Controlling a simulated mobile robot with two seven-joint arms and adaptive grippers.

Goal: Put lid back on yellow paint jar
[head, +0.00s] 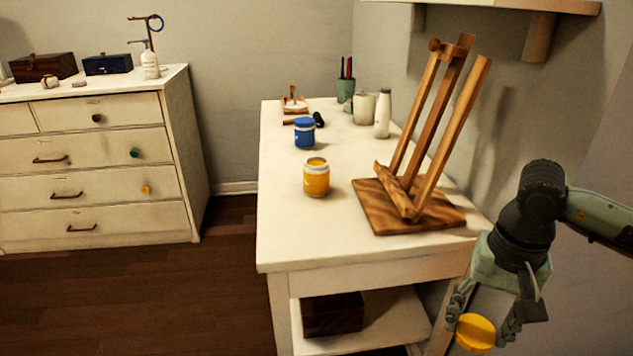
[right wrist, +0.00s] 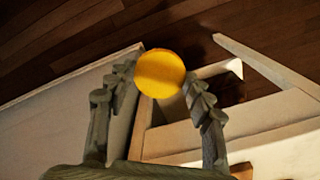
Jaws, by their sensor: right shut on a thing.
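The yellow paint jar (head: 316,177) stands upright and open on the white table, left of the wooden easel. Yellow paint shows at its top. My right gripper (head: 480,325) is shut on the round yellow lid (head: 475,333), in front of the table's right front corner and below the tabletop. In the right wrist view the lid (right wrist: 160,73) sits between the fingertips of my right gripper (right wrist: 158,82), its flat face toward the camera. My left gripper is in neither view.
A blue-lidded jar (head: 304,133) stands behind the yellow jar. The wooden easel (head: 408,205) rises at the table's right side. The tabletop (head: 290,225) is clear at front left.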

